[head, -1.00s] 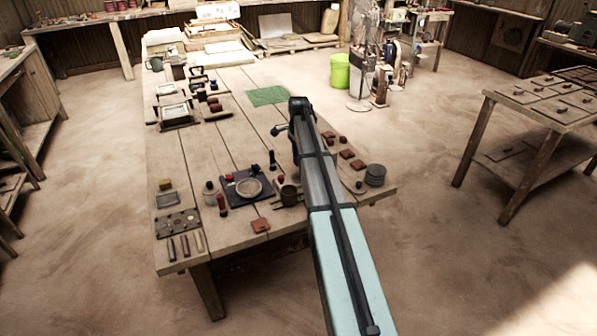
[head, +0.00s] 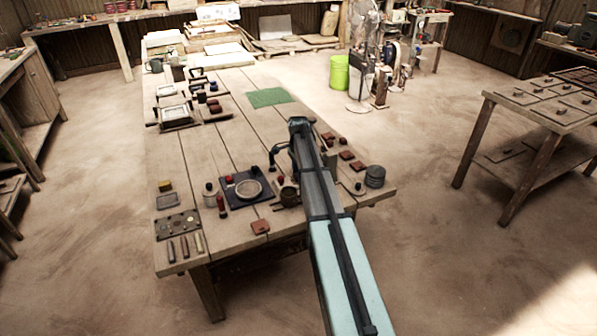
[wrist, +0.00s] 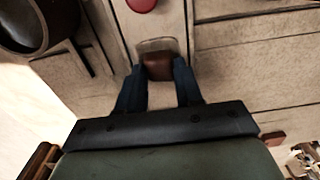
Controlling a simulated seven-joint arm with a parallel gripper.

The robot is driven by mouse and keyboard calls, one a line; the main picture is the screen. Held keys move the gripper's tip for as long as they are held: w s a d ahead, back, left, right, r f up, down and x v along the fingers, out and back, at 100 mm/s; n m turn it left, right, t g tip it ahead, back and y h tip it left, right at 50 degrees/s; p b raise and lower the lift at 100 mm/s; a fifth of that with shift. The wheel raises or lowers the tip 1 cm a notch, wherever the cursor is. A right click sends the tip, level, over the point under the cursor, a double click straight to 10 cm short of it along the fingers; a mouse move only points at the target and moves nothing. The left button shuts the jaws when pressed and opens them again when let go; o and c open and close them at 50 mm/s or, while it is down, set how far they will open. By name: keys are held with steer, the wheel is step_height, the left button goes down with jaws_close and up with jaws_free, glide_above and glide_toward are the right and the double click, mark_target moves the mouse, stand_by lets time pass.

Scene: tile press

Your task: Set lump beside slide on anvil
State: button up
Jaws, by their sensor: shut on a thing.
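My gripper (wrist: 160,80) is shut on a small brown block, the lump (wrist: 158,66), held between its two dark blue fingertips in the wrist view. A small pale, rounded-edged surface (wrist: 157,45) shows just beyond the lump; I cannot tell whether they touch. In the head view my gripper (head: 273,160) is low over the near part of the bench, left of my arm, and the lump cannot be made out. A red knob (wrist: 140,5) lies ahead of the lump, also seen in the head view (head: 279,180). I cannot single out the slide or anvil with certainty.
A dark round pot (wrist: 22,25) is left of my gripper in the wrist view. On the wooden bench (head: 225,150), a round dish on a dark board (head: 243,188) stands left. Reddish tiles (head: 346,155) and a grey stack (head: 375,176) are right of my arm.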

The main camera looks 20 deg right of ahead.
steer(key=o, duration=1)
steer(key=shift+o, duration=0.2)
steer(key=shift+r, duration=0.1)
step_height(320, 180, up, 12)
